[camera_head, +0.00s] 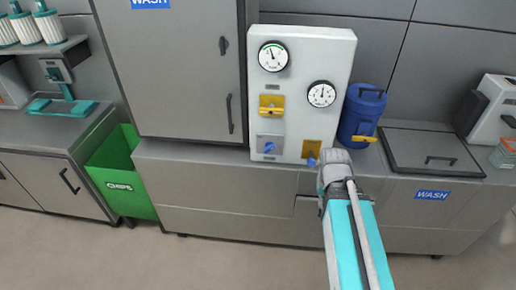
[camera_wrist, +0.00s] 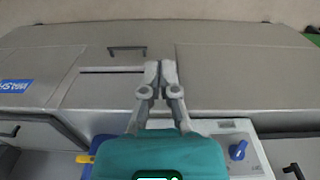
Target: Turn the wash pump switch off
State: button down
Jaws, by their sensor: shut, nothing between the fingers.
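The white control panel (camera_head: 300,95) stands on the counter. It carries a yellow lever or handle (camera_head: 272,106), a blue knob (camera_head: 269,147) on a grey plate at its lower left, and a yellow plate (camera_head: 312,147) with a blue part (camera_head: 312,162) at its lower right. I cannot read which is the wash pump switch. In the wrist view, a blue knob (camera_wrist: 237,150) shows on the panel's face, right of my gripper. My gripper (camera_wrist: 160,66) is shut and empty, its fingertips apart from that knob. In the head view my arm's end covers the panel's lower right corner.
A blue canister (camera_head: 362,112) stands right of the panel, close to my arm. A grey cabinet (camera_head: 180,70) stands left of it. A lidded basin (camera_head: 425,150) is at the right, and a green bin (camera_head: 122,175) at the left. The floor in front is clear.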

jog(key=w+a+h, duration=0.1)
jog(key=w+h, duration=0.1)
jog(key=w, duration=0.3)
jog(key=n+t+h+b, duration=0.3)
jog(key=t+h, duration=0.2)
jog(key=t, duration=0.5)
send_near(266, 147)
jog(key=s+a+r, duration=0.2)
jog(key=a+r, duration=0.3)
jog(key=shift+w+f+g, duration=0.1)
jog(key=shift+f+g, duration=0.05)
jog(key=shift+g, duration=0.15)
jog(key=shift+d+f, duration=0.1)
jog(key=b+x, duration=0.5)
jog(key=x, duration=0.5)
jog(key=shift+w, duration=0.1)
jog(key=shift+d+f+b, duration=0.65)
jog(key=shift+d, duration=0.05)
jog(key=shift+d+f+b, duration=0.6)
jog(key=shift+d, duration=0.1)
